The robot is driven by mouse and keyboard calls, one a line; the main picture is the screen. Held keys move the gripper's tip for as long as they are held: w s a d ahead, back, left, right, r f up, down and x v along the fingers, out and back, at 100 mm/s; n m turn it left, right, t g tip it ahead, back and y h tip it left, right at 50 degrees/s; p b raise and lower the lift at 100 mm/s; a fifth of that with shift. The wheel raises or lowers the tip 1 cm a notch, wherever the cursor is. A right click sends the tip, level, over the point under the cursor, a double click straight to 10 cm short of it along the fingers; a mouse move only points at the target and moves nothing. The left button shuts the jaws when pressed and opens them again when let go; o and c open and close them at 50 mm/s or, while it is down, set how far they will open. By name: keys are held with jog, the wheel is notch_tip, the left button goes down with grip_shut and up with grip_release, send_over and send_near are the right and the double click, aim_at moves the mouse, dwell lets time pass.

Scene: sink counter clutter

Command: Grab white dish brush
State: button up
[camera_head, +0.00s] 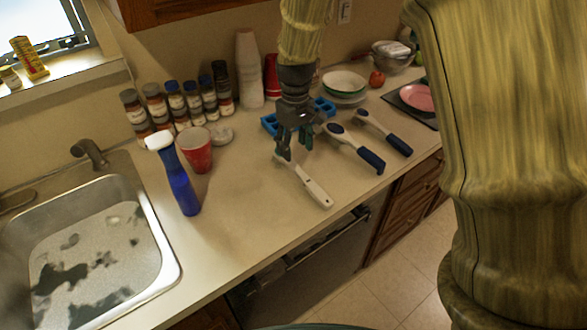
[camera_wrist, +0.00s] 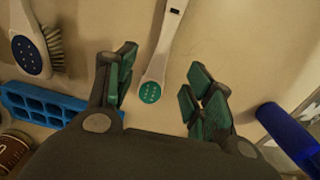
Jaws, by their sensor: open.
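The white dish brush (camera_head: 314,190) lies on the counter, its white handle pointing toward the front edge. My gripper (camera_head: 294,150) is above its far end and hides part of it. In the wrist view, the brush's rounded end with a dotted teal disc (camera_wrist: 150,92) shows between the two fingers of my gripper (camera_wrist: 162,75), and its white handle (camera_wrist: 170,30) runs toward the top edge. The fingers are open, with a gap on both sides of the brush. I cannot tell how high they are above it.
Two blue-handled brushes (camera_head: 356,149) (camera_head: 385,132) lie to the right. A blue ice tray (camera_head: 268,124) is behind my gripper. A red cup (camera_head: 195,150), blue bottle (camera_head: 180,184) and several spice jars (camera_head: 175,104) stand left, beside the sink (camera_head: 165,262). The counter between bottle and brush is clear.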

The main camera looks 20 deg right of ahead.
aim_at(295, 166)
notch_tip(295, 166, down, 3)
jog(key=shift+r, duration=0.2)
jog(key=shift+f+p, duration=1.35)
jog(key=shift+f, duration=1.45)
jog(key=shift+c, duration=0.4)
jog(key=c, duration=1.1)
